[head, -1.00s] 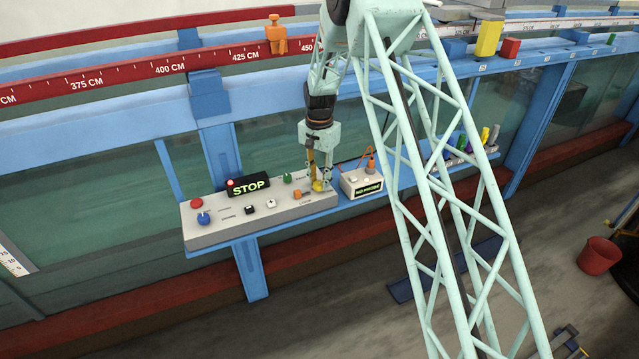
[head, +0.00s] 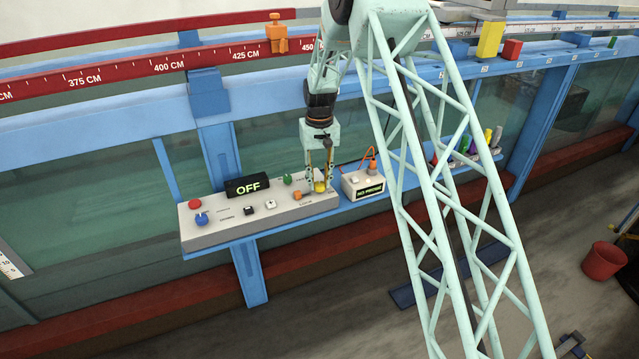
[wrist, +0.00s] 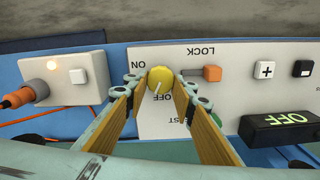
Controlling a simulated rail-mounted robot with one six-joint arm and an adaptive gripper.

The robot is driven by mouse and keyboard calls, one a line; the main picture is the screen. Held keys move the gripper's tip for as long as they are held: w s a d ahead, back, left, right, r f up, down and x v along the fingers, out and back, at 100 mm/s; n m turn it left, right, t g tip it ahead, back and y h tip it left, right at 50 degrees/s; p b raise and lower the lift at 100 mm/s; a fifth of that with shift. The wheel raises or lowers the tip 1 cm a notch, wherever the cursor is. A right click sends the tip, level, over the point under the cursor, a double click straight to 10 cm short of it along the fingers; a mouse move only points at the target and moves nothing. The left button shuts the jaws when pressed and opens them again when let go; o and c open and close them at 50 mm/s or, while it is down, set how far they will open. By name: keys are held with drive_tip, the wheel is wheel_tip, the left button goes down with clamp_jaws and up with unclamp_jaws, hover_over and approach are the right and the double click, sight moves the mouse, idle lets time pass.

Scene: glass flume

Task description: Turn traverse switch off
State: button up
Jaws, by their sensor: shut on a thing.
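The traverse switch is a yellow round knob (head: 320,187) at the right end of the grey control panel (head: 215,234). In the wrist view the knob (wrist: 161,78) has a white pointer line slanting down-left, beside the upside-down OFF label; ON is printed up-left of it. My gripper (head: 319,184) points down over the panel. Its two fingers stand on either side of the knob and are shut on it. The black display (head: 248,187) reads OFF in green. It also shows in the wrist view (wrist: 288,125).
An orange lock switch (head: 297,195), a green knob (head: 287,178) and several buttons sit close by on the panel. A white NO PROBE box (head: 362,185) with an orange cable stands just right of the panel. A blue rail runs behind, above the glass.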

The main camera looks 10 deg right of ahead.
sight(319, 184)
drive_tip(key=n+b, duration=0.1)
drive_tip(key=n, duration=0.4)
drive_tip(key=shift+a, duration=0.1)
drive_tip(key=shift+o, duration=0.2)
drive_tip(key=shift+c, duration=0.2)
drive_tip(key=o, duration=0.9)
drive_tip(key=shift+r, duration=0.15)
wheel_tip(319, 184, up, 12)
drive_tip(key=shift+f, duration=0.1)
idle(0.5)
idle(0.3)
